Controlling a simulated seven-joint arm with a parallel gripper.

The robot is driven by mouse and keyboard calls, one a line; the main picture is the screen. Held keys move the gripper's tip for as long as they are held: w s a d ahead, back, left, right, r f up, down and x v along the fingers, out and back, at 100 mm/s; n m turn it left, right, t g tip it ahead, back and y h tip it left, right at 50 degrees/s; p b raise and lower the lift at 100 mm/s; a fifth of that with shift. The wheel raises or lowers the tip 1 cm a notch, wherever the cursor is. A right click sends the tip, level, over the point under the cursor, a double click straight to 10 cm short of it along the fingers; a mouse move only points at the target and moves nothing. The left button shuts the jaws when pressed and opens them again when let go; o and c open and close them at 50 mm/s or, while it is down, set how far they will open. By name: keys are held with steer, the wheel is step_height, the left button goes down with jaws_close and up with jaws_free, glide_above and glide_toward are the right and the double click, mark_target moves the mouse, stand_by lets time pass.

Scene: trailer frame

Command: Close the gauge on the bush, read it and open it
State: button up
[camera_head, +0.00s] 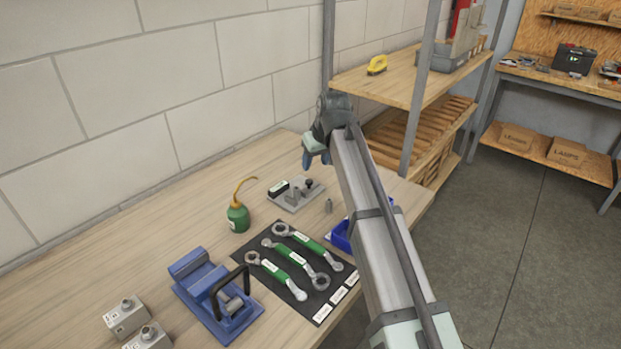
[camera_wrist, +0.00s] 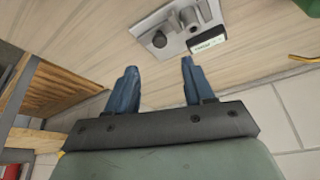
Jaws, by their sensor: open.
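The gauge (camera_head: 297,196) is a flat grey plate on the bench with metal blocks, a black knob and a dark box with a pale display. It also shows at the top of the wrist view (camera_wrist: 172,32), where the display is too small to read.
A green oil can (camera_head: 238,218) stands left of the gauge. A black mat (camera_head: 276,236) with green-handled wrenches lies in front. A blue bin (camera_head: 342,238) is partly hidden by my arm. A blue vise (camera_head: 215,295) is nearer. A shelf rack (camera_head: 400,90) stands beyond the bench.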

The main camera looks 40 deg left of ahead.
mark_target(307, 183)
steer(key=x, duration=0.9)
steer(key=shift+f, duration=0.15)
steer(key=c, duration=0.9)
steer(key=shift+s, duration=0.6)
steer(key=shift+c, duration=0.2)
steer(key=o, duration=0.9)
steer(key=shift+o, duration=0.2)
steer(key=v, duration=1.3)
steer(key=shift+r, duration=0.4)
steer(key=shift+d, duration=0.15)
